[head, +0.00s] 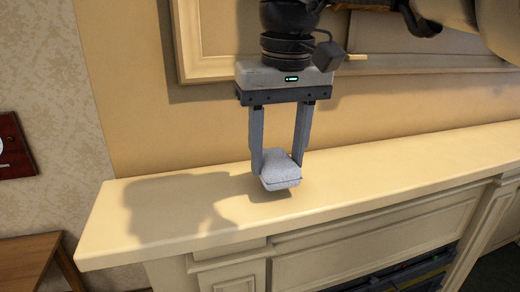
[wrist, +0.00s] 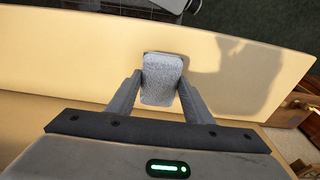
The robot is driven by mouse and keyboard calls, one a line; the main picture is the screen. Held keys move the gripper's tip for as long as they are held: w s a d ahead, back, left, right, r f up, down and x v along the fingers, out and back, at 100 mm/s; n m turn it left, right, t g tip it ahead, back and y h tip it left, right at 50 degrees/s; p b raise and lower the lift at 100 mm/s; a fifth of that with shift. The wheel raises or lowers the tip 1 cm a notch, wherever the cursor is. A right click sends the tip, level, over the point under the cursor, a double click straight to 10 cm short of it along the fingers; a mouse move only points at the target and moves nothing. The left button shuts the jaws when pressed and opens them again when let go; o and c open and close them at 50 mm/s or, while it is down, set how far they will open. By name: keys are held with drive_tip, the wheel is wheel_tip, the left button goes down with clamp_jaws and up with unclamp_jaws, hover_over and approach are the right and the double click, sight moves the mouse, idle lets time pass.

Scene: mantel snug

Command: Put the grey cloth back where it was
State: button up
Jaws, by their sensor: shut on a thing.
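The grey cloth (head: 280,170) is a small folded pad between the two fingers of my gripper (head: 278,160) in the head view. The fingers press on its two sides. It is over the cream mantel shelf (head: 160,212), near the shelf's left part, with a shadow beside and below it. I cannot tell for sure whether its underside touches the shelf. In the wrist view the cloth (wrist: 162,80) also sits between the fingertips of my gripper (wrist: 162,88), with the shelf behind it.
The shelf top is bare around the cloth and to the right. A framed panel (head: 210,40) is on the wall behind. A wooden table (head: 35,258) stands lower at the left, and a dark red picture (head: 15,150) hangs there. The shelf's front edge drops to the fireplace surround.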

sight(281, 166)
drive_tip(key=shift+f, duration=0.95)
drive_tip(key=o, duration=1.4)
wheel_tip(281, 166, up, 12)
drive_tip(key=s+p, duration=0.1)
drive_tip(key=p, duration=0.1)
drive_tip(key=shift+s+d, duration=0.15)
drive_tip(key=shift+d, duration=0.05)
drive_tip(key=shift+s+f, duration=0.1)
